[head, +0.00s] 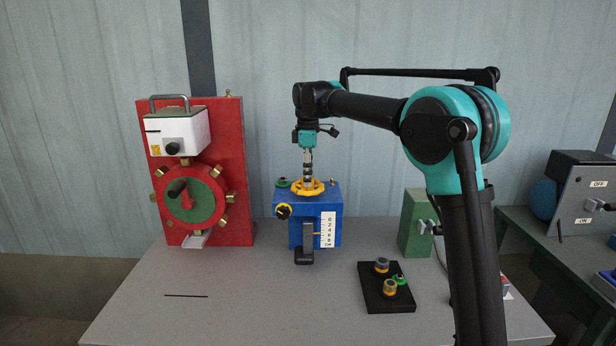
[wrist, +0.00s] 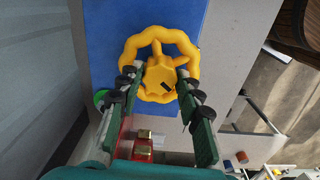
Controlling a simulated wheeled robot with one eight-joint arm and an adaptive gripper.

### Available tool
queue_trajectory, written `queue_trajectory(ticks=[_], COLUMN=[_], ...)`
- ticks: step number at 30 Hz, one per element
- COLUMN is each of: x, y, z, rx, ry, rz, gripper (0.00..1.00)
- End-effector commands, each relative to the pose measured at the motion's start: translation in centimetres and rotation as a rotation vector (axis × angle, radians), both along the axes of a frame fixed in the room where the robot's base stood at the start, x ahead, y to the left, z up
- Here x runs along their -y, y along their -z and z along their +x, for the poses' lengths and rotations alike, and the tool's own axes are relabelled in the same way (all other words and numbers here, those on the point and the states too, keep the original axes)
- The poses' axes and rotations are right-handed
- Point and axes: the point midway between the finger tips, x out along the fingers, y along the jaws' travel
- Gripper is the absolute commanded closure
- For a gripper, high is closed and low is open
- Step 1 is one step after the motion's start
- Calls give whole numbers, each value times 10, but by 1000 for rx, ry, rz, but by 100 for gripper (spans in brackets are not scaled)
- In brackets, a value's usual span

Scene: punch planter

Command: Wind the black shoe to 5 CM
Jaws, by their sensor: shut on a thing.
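A blue box (head: 279,229) stands on the table with a yellow handwheel (head: 308,188) lying flat on top. My gripper (head: 308,181) points straight down at the wheel. In the wrist view the fingers of my gripper (wrist: 160,80) are shut on the hub of the yellow handwheel (wrist: 160,43), one on each side. The black shoe (head: 305,256) hangs low on the front of the box, close above the table. A white scale (head: 328,230) marked 0 to 8 CM is beside it. A small orange pointer (head: 317,234) lies near the scale's middle; its exact reading is too small to tell.
A red machine (head: 240,160) stands left. A black plate (head: 375,300) with several small knobs lies front right, and a green block (head: 412,230) stands behind it.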

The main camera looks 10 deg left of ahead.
Motion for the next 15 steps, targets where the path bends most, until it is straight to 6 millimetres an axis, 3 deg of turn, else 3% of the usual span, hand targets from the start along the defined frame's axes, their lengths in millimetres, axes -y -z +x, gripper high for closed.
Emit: queue_trajectory(ticks=[15], x=[0], y=[0], z=[1], rx=[2], ry=[-223], rz=[0], gripper=[94])
